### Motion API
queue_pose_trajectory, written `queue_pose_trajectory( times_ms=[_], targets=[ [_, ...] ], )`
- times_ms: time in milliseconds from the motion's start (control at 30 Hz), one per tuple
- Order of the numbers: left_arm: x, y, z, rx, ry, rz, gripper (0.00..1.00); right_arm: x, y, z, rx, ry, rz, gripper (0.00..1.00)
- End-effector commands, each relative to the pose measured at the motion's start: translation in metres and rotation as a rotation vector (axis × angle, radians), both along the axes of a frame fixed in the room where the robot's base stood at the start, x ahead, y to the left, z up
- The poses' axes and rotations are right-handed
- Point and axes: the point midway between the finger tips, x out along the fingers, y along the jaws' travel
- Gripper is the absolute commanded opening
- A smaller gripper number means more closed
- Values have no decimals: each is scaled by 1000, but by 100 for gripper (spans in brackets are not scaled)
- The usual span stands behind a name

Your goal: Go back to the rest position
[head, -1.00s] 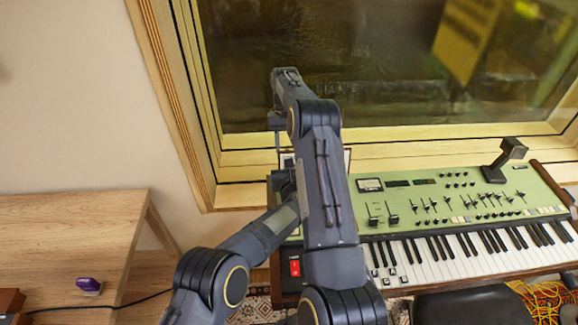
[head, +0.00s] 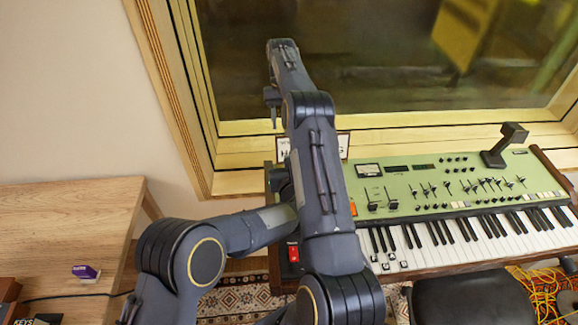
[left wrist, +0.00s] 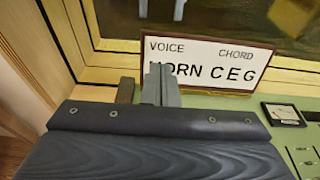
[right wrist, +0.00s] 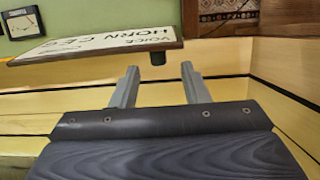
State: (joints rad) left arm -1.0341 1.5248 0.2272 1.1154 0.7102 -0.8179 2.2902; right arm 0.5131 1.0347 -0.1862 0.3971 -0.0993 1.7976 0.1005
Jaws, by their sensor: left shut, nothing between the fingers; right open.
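My left gripper (head: 281,181) is mostly hidden behind my right forearm in the head view, by the left end of the green keyboard (head: 440,190). In the left wrist view its fingers (left wrist: 160,76) are together and empty, in front of the sign reading HORN C E G (left wrist: 205,62). My right arm reaches up over the keyboard's left end towards the window. In the right wrist view my right gripper (right wrist: 157,76) is open and empty, its fingers apart. The sign shows upside down there (right wrist: 100,42), just beyond the fingertips; I cannot tell the exact gap.
The window frame (head: 170,95) stands behind the arms. A wooden table (head: 70,215) is at the left, with a small purple object (head: 86,272) on it. A black seat (head: 462,300) and orange cables (head: 540,292) are at lower right. A patterned rug (head: 240,298) covers the floor.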

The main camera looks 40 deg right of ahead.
Motion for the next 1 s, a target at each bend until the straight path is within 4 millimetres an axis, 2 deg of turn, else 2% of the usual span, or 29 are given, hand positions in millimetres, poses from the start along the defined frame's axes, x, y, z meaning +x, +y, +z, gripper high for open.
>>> queue_pose_trajectory(
  times_ms=[200, 467, 567, 633, 767, 867, 1000],
  targets=[
    [-8, 7, 3, -1, -2, 0, 0, 0, 0, -3, 0, 0, 0, 41],
    [-5, 9, 9, 6, -8, -5, 0, 0, 1, 1, -1, -6, 1, 41],
    [8, 16, 29, 38, -40, -30, 0, 0, 5, 13, 1, -27, 8, 41],
    [24, 28, 54, 86, -82, -63, 0, -1, 11, 29, 3, -55, 19, 41],
    [60, 70, 113, 228, -206, -151, 0, -9, 30, 66, 14, -128, 49, 41],
    [81, 114, 151, 356, -310, -220, 0, -19, 49, 92, 21, -186, 75, 41],
    [100, 186, 193, 549, -451, -308, 0, -38, 79, 124, 31, -270, 116, 41]
  ],
)
